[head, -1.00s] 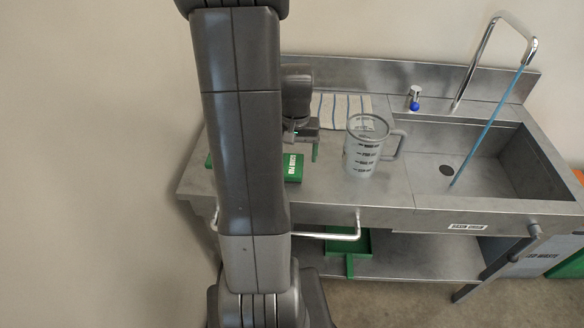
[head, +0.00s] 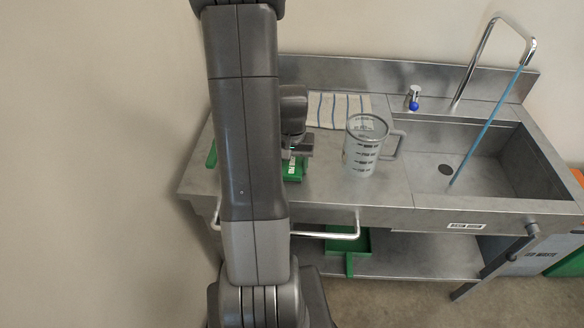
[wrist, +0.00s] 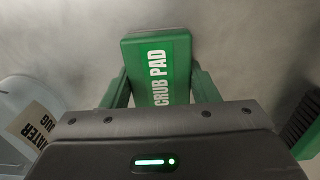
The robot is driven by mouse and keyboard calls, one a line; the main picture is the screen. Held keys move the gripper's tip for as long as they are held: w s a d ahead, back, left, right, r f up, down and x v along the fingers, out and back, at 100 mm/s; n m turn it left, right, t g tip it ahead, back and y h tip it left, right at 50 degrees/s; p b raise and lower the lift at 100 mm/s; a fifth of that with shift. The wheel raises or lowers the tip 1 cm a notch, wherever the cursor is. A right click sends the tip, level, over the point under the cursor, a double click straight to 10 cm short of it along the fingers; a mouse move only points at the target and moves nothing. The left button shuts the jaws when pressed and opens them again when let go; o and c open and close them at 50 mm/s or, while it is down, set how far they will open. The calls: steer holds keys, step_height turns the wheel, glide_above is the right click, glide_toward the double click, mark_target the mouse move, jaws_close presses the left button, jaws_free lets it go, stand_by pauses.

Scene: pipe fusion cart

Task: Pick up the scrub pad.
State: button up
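The scrub pad (wrist: 157,72) is a green block with white lettering and a darker far edge. It lies on the steel counter and also shows in the head view (head: 292,171), partly hidden by my arm and gripper. My gripper (wrist: 158,78) is low over it, with one green finger on each side of the pad. The fingers look spread around the pad, very close to its sides; I cannot make out firm contact. In the head view my gripper (head: 298,153) is just above the pad, mostly behind my arm.
A clear water jug (head: 362,150) stands close to the right of my gripper. A striped cloth (head: 340,108) lies behind. The sink (head: 425,165) with its tap (head: 482,60) is farther right. In the wrist view, a dark-bristled green brush (wrist: 300,125) is at the right.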

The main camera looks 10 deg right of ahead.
mark_target(292, 165)
steer(key=shift+c, duration=0.3)
steer(key=shift+r, duration=0.5)
step_height(292, 165, up, 9)
steer(key=shift+r, duration=0.1)
steer(key=o, duration=0.4)
steer(key=shift+c, duration=1.5)
